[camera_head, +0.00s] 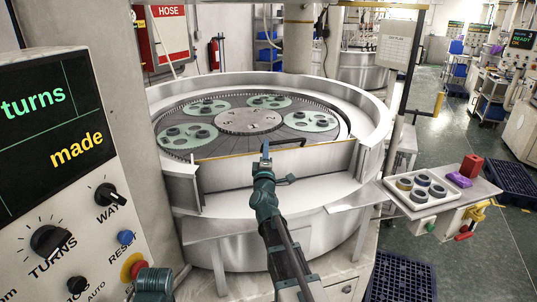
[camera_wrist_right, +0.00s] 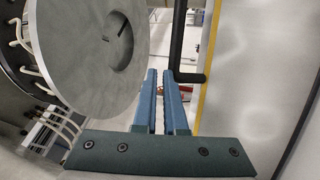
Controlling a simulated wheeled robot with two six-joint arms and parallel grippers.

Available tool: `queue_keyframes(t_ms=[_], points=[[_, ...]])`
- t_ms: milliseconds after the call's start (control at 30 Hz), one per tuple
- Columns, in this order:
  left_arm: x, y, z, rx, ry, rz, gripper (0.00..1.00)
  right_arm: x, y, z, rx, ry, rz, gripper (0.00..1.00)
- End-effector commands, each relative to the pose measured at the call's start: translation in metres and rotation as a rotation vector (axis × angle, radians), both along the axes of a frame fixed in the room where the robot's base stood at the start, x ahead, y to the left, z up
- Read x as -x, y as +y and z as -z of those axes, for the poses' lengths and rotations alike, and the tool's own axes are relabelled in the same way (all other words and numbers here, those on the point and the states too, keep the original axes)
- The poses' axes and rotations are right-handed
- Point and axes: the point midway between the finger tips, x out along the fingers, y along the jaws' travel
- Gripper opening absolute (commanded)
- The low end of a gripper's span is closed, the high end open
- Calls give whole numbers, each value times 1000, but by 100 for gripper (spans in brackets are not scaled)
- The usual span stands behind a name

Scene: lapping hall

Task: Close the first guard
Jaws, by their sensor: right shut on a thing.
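The guard (camera_head: 285,170) is a pale upright panel with a yellow top edge, standing at the front of the round lapping machine (camera_head: 160,95). In the right wrist view the guard (camera_wrist_right: 245,90) fills the right side, its yellow edge running upright. My right gripper (camera_head: 265,150) reaches to the panel's top edge from the front. In the wrist view its blue fingers (camera_wrist_right: 163,75) are nearly together beside a dark handle bar (camera_wrist_right: 179,40). The fingers partly hide their contact with the handle. Only a teal piece of my left arm shows at the bottom left of the head view.
The plate carries several green carriers (camera_head: 188,136) around a grey centre disc (camera_head: 249,121). A control panel (camera_head: 75,200) stands close at left. A dark pallet (camera_head: 400,280) lies below.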

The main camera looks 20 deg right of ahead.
Motion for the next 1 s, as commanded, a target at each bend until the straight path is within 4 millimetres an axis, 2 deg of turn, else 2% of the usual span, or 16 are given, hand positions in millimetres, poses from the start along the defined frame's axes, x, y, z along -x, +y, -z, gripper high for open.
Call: queue_keyframes(t_ms=[33, 100, 333, 1000], points=[[0, 0, -5, 0, 0, 0, 0, -10, -3, -6, 1, -1, 2, 0], [0, 0, -8, 0, 0, 0, 0, -17, -4, -8, 1, -1, 2, 0], [0, 0, -11, 0, 0, 0, 0, -33, -5, -11, 1, 0, 0, 0], [0, 0, -12, 0, 0, 0, 0, -37, -5, -12, 0, 1, 0, 0]])
